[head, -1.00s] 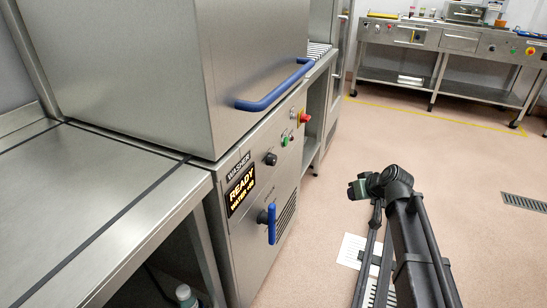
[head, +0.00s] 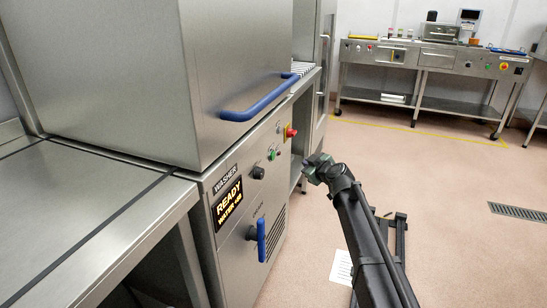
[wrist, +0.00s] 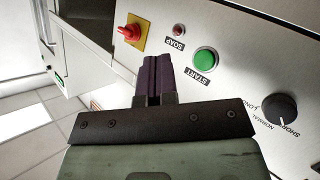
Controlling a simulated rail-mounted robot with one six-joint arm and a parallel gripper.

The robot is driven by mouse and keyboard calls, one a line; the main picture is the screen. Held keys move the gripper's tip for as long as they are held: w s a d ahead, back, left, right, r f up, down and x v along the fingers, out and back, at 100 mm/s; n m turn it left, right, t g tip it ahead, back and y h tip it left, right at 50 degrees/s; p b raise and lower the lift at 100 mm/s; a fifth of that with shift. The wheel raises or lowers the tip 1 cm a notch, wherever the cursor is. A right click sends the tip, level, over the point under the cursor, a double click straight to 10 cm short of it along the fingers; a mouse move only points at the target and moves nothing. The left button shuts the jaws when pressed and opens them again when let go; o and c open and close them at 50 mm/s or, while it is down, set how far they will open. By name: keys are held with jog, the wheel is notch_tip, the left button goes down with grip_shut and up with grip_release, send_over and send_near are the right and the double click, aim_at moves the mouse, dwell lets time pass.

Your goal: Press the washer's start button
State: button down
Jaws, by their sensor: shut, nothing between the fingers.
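The washer (head: 240,205) stands left of centre in the head view, its dark display reading READY in yellow. Its green start button (head: 272,155) sits on the front panel. In the wrist view the round green start button (wrist: 205,60), labelled START, is right of and above my fingers, unobstructed. My gripper (wrist: 153,62) is shut and empty, with dark fingers pointing toward the panel and apart from the button. In the head view my gripper (head: 306,170) is beside the panel, right of the button; its fingertips are hard to make out.
In the wrist view a red stop knob (wrist: 130,33) on a yellow plate and a small SOAP button (wrist: 178,30) are near START. A black dial (wrist: 280,109) is lower right. A blue hood handle (head: 265,101) and blue lever (head: 261,239) project from the washer.

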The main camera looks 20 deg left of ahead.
jog(key=a, duration=0.8)
jog(key=shift+s+a, duration=0.3)
dwell(1.6)
jog(key=shift+a, duration=0.4)
jog(key=shift+a, duration=0.45)
dwell(0.4)
jog(key=shift+d, duration=0.85)
jog(key=shift+d, duration=0.1)
jog(key=d, duration=0.4)
jog(key=shift+w+d, duration=0.15)
jog(key=shift+d, duration=0.25)
